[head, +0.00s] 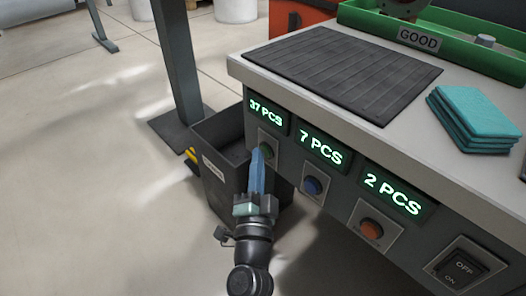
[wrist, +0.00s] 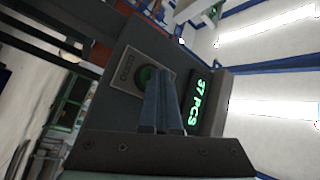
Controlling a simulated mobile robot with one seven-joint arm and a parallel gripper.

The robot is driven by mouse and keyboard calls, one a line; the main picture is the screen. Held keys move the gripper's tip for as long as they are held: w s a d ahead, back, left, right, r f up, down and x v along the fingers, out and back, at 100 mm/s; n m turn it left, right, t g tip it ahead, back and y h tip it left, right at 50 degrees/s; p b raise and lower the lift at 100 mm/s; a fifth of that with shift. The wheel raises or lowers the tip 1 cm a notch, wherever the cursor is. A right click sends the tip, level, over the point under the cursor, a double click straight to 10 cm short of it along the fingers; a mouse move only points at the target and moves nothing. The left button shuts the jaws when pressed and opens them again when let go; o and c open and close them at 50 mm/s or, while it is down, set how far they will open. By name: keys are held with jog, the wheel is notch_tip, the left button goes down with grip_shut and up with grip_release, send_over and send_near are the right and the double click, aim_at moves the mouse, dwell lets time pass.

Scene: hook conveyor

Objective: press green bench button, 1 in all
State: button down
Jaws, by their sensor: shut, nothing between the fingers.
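The green button (head: 267,150) sits in a metal plate on the bench's front face, under the "37 PCS" display (head: 266,113). In the wrist view the green button (wrist: 147,76) shows just beyond my fingertips, partly covered by them. My gripper (head: 257,152) is shut and empty, its blue fingers pointing at the button. The tips are at or very near the button; I cannot tell whether they touch it.
An OFF/ON switch (head: 462,268) is at the lower right of the bench front. A dark bin (head: 217,165) stands on the floor beside my gripper. The bench top (head: 405,105) holds a black mat, folded teal cloths (head: 472,119) and a green "GOOD" tray (head: 462,50).

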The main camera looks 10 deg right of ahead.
jog(key=shift+s+a+p, duration=0.45)
jog(key=shift+s+a, duration=0.05)
jog(key=shift+a, duration=0.15)
jog(key=s+a+p, duration=0.1)
jog(key=a, duration=0.1)
jog(key=s+a+p, duration=0.1)
jog(key=s+a, duration=0.1)
jog(key=shift+p, duration=0.3)
dwell(0.3)
dwell(0.6)
